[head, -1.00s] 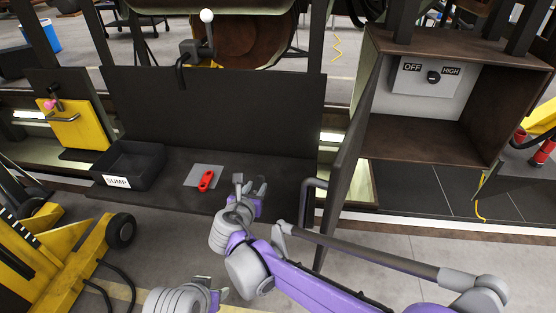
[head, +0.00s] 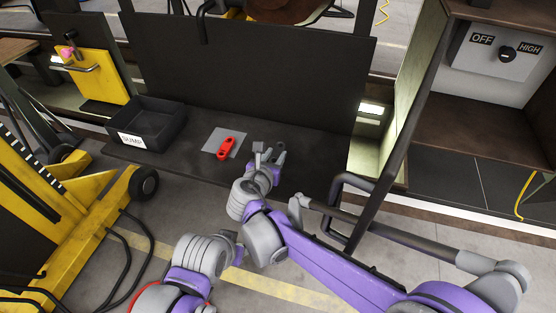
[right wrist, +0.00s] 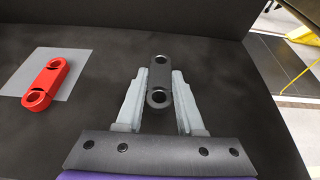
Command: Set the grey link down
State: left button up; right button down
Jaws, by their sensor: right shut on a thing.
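The grey link (right wrist: 160,80), a dark flat bar with a ring at each end, lies between the two fingers of my right gripper (right wrist: 159,97) in the right wrist view. The right gripper (head: 269,155) is shut on it, low over the dark shelf (head: 310,165). I cannot tell whether the link touches the shelf. A red link (right wrist: 46,82) lies on a grey square plate (right wrist: 68,67) to the left of the gripper. In the head view the red link (head: 226,148) is also left of it. My left arm shows at the bottom; its jaws (head: 232,243) are unclear.
A black bin labelled SUMP (head: 160,143) stands on the shelf's left end. A dark upright panel (head: 250,75) backs the shelf. A dark door with a handle (head: 350,195) stands to the right. A yellow wheeled jack (head: 80,195) is at left.

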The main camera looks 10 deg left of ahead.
notch_tip(320, 180, down, 2)
jog(key=shift+f, duration=0.15)
jog(key=shift+s+r, duration=0.1)
jog(key=shift+r, duration=0.1)
pick_arm(q)
jog(key=shift+f, duration=0.75)
pick_arm(e)
jog(key=shift+f, duration=0.1)
jog(key=c, duration=1)
grip_release()
jog(key=shift+f+b, duration=0.15)
jog(key=shift+b, duration=0.15)
jog(key=o, duration=0.5)
pick_arm(q)
jog(key=shift+r, duration=0.15)
pick_arm(e)
jog(key=shift+r, duration=0.3)
